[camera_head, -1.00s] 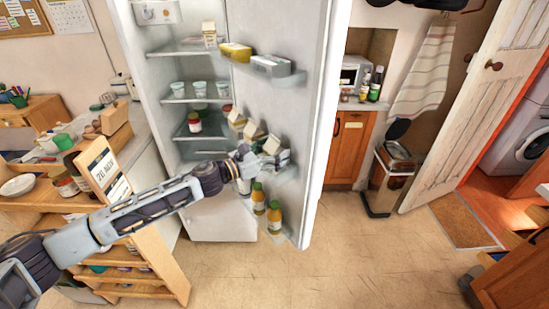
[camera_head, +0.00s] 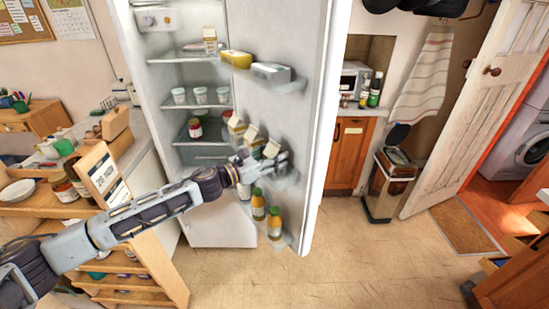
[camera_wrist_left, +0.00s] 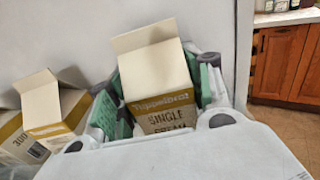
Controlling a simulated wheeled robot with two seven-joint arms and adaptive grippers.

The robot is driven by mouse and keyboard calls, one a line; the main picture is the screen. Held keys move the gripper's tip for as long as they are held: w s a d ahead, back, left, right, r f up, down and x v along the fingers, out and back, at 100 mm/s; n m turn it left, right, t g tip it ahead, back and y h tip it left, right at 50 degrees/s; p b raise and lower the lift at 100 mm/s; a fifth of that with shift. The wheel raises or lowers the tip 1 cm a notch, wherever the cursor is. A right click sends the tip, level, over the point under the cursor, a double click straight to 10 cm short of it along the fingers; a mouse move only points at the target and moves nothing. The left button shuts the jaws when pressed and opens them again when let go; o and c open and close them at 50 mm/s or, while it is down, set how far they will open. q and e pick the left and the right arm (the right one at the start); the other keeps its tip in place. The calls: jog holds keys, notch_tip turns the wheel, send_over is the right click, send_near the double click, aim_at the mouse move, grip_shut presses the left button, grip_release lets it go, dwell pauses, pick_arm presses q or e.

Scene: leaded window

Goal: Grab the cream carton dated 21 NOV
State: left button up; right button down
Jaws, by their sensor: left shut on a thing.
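My left gripper (camera_head: 268,166) reaches into the middle shelf of the open fridge door. It is shut on a cream carton (camera_head: 272,148), the right-hand one of the row. In the left wrist view this carton (camera_wrist_left: 158,82) stands between the green-padded fingers, with its white top flap up and "SINGLE CREAM" on its front. No date on it is readable. Two similar cartons stand to its left, one nearer (camera_wrist_left: 52,108) and one at the picture's edge (camera_wrist_left: 15,140). In the head view they stand beside it (camera_head: 251,134) (camera_head: 236,126). My right gripper is out of view.
The fridge door (camera_head: 308,130) stands open. Bottles (camera_head: 274,222) stand on its lower shelf, below my gripper. A wooden shelf unit with a date board (camera_head: 101,172), seemingly "20 NOV", is under my left arm. A bin (camera_head: 390,185) stands right; the floor between is clear.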

pick_arm(q)
jog(key=shift+r+p, duration=0.55)
jog(key=shift+r, duration=4.25)
